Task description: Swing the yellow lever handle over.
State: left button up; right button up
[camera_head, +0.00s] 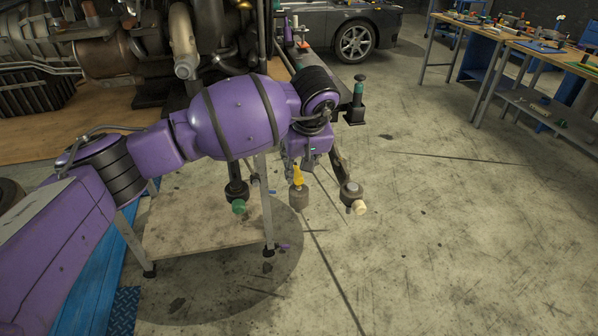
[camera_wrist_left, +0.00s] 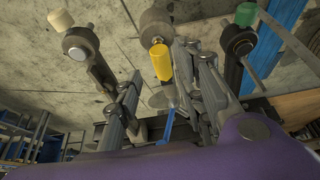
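The yellow lever handle (camera_head: 298,174) shows just below the end of my purple left arm, above a round grey lever end (camera_head: 298,197). In the left wrist view the yellow handle (camera_wrist_left: 160,62) lies in line with the gap between my fingers. My left gripper (camera_head: 304,165) is partly hidden by its own wrist in the head view. The wrist view shows its fingers (camera_wrist_left: 158,72) spread apart, with the handle apparently not clamped. I cannot tell how deep the handle sits between them. My right gripper is not in view.
A green-handled lever (camera_head: 238,206) and a cream-handled lever (camera_head: 359,207) flank the yellow one. A wooden-topped metal stand (camera_head: 205,236) is below. Engine pipes (camera_head: 184,40) stand behind my arm. The concrete floor to the right is clear up to the workbenches (camera_head: 545,50).

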aim_at(298, 174)
pick_arm(q)
jog(key=shift+x, duration=2.15)
jog(key=shift+a, duration=0.1)
grip_shut()
